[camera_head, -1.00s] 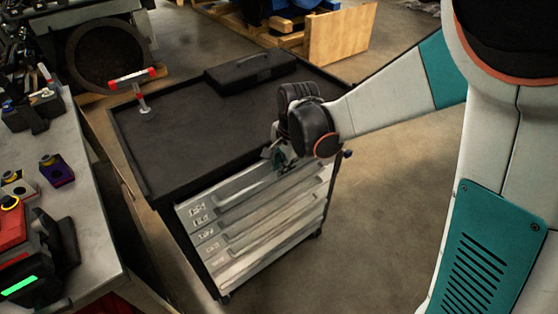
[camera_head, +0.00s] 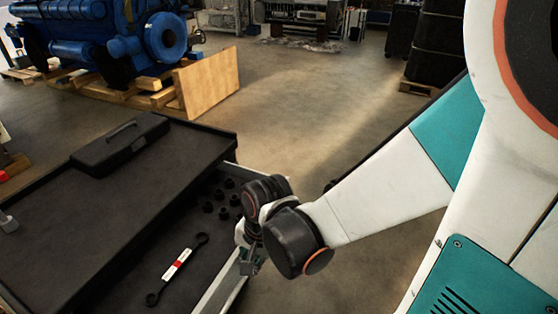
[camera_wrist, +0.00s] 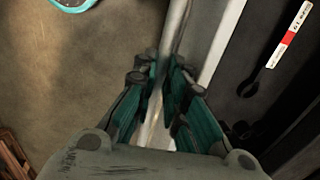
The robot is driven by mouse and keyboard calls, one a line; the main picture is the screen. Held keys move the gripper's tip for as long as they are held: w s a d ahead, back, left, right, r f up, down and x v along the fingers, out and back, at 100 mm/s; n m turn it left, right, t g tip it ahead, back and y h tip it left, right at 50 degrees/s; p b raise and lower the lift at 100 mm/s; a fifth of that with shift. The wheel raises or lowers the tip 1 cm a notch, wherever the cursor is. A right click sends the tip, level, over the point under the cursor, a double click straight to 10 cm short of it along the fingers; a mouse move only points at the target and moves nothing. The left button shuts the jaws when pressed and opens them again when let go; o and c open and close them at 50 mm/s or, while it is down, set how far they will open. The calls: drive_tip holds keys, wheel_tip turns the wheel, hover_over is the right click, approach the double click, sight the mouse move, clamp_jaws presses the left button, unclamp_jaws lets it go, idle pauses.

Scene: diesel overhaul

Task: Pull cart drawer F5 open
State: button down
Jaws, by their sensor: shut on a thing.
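An open drawer (camera_head: 222,236) sticks out from under the black top of the tool cart (camera_head: 95,225). Its light metal front (camera_head: 222,292) faces right. Its label is not readable, so I cannot tell from the picture which number it bears. My gripper (camera_head: 249,262) is at the drawer's front edge. In the wrist view my gripper (camera_wrist: 166,70) has its teal fingers shut on the long silver handle bar (camera_wrist: 178,28), which runs between them. The lower drawers are hidden.
In the drawer lie a wrench (camera_head: 178,272) with a red and white label and several black sockets (camera_head: 222,197). A black case (camera_head: 120,145) lies on the cart top. Behind stand a wooden board (camera_head: 208,82) and a blue engine (camera_head: 100,35).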

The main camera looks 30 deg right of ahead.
drive_tip(key=shift+s+d, duration=0.4)
drive_tip(key=shift+s, duration=0.2)
drive_tip(key=c, duration=1.6)
unclamp_jaws()
drive_tip(key=shift+c, duration=0.2)
drive_tip(key=shift+r, duration=0.15)
wheel_tip(320, 180, up, 12)
drive_tip(key=s+d, duration=0.1)
drive_tip(key=shift+s+d+f, duration=0.15)
drive_tip(key=shift+s+f, duration=0.1)
drive_tip(key=shift+s, duration=0.15)
drive_tip(key=r+n+t, duration=0.1)
drive_tip(key=n, duration=0.2)
drive_tip(key=w+d+r+n+t, duration=0.1)
drive_tip(key=r+n+t, duration=0.1)
drive_tip(key=n, duration=0.2)
drive_tip(key=r+n+t+h, duration=0.1)
drive_tip(key=r+n+t, duration=0.1)
drive_tip(key=n, duration=0.2)
drive_tip(key=shift+w+d+r, duration=0.1)
drive_tip(key=shift+w+d, duration=0.1)
drive_tip(key=shift+d, duration=0.05)
